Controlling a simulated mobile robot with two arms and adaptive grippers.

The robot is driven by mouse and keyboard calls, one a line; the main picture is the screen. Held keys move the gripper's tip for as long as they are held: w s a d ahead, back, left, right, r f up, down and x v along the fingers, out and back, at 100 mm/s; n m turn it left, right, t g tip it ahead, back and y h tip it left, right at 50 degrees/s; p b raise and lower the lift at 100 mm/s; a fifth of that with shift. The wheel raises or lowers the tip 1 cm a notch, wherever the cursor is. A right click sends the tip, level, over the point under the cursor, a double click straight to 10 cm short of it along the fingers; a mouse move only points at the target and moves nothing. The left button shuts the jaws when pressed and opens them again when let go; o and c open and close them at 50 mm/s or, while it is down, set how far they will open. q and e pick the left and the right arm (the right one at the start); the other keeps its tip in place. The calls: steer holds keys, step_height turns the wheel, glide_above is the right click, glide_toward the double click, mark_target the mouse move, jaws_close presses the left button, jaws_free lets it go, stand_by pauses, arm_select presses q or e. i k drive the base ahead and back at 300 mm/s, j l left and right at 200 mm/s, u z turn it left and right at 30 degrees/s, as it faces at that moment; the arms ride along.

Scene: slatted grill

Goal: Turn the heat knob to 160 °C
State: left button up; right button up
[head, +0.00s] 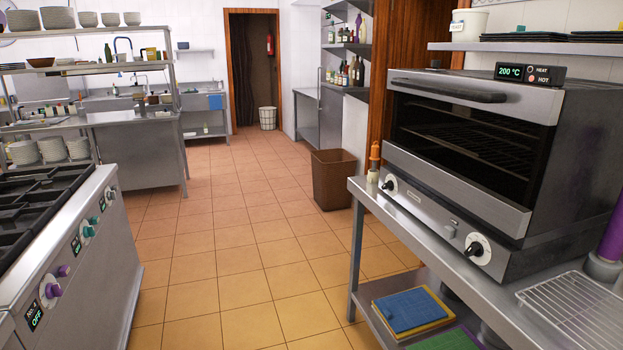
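A steel countertop oven (457,150) stands on a steel table at the right, its glass door shut. Its front strip carries two round knobs with white dials, a left knob (389,183) and a right knob (478,248). I cannot tell from their markings which is the heat knob. A black display (529,73) on top of the oven reads 200 °C in green, beside small lamps labelled HEAT and HOT. Neither of my grippers shows in the head view.
A wire rack (575,305) lies on the table right of the oven. A small orange-topped bottle (374,162) stands by the oven's left corner. A stove (75,255) with knobs and displays is at the left. Tiled floor (225,270) between is clear; a brown bin (333,180) stands farther back.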

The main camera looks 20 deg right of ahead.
mark_target(389, 186)
steer(key=i+u, duration=0.1)
steer(key=i, duration=1.55)
steer(key=i+j+z, duration=0.1)
steer(key=i+z, duration=0.3)
steer(key=i+j+z, duration=0.2)
steer(key=i+z, duration=0.15)
steer(key=i+j+z, duration=0.75)
steer(key=k+l, duration=0.05)
